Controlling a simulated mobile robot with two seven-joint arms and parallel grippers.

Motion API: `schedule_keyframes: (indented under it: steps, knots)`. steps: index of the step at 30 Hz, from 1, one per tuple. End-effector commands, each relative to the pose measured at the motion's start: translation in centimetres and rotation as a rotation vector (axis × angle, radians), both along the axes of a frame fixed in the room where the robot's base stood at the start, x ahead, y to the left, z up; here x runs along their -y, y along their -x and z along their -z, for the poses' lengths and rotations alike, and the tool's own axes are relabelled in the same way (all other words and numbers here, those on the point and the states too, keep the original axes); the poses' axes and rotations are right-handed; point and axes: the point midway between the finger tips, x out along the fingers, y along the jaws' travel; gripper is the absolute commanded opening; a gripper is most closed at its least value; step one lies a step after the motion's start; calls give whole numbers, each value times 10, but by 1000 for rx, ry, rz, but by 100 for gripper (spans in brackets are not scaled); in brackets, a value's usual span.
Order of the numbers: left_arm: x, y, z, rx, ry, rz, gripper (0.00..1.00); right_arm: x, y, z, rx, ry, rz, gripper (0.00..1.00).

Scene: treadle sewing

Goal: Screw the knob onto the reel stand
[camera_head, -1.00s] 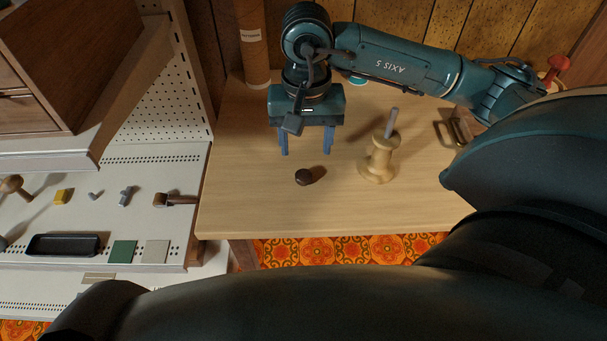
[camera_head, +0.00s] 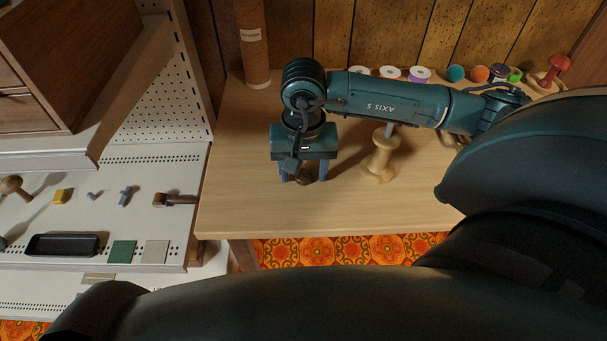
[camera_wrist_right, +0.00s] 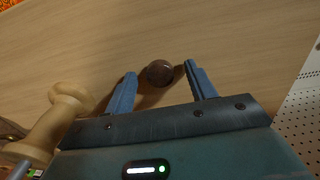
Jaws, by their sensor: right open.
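The dark brown round knob (camera_head: 304,177) lies on the wooden table, partly hidden by my right gripper in the head view. In the right wrist view the knob (camera_wrist_right: 159,73) shows between the fingertips, with gaps on both sides. My right gripper (camera_head: 303,176) is open, its two blue fingers pointing down on either side of the knob; they also show in the wrist view (camera_wrist_right: 160,73). The pale wooden reel stand (camera_head: 380,158) stands upright to the right of the gripper. My arm hides much of its grey rod. The stand also shows at the wrist view's left (camera_wrist_right: 62,118). My left gripper is not in view.
Several thread spools (camera_head: 419,74) and coloured balls stand along the table's back edge. A cardboard tube (camera_head: 253,45) stands at the back left. A white pegboard bench (camera_head: 170,228) with small parts adjoins on the left. The table's (camera_head: 235,205) front left is clear.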

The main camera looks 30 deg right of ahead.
Motion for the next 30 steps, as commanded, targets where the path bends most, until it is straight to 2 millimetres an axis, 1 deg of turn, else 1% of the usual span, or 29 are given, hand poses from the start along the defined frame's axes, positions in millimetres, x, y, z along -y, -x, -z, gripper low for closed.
schedule_keyframes:
  steps: [10, 11, 27, 28, 30]
  knots:
    - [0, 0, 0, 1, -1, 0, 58, 0, 0, 1, 0, 0, 0, 56]
    - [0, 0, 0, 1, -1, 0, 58, 0, 0, 1, 0, 0, -1, 54]
    - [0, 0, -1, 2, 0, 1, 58, 0, 0, 1, 0, 0, 0, 10]
    - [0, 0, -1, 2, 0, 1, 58, 0, 0, 1, 0, 0, 0, 8]
    - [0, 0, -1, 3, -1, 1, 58, 0, 0, 1, 0, 0, 0, 8]
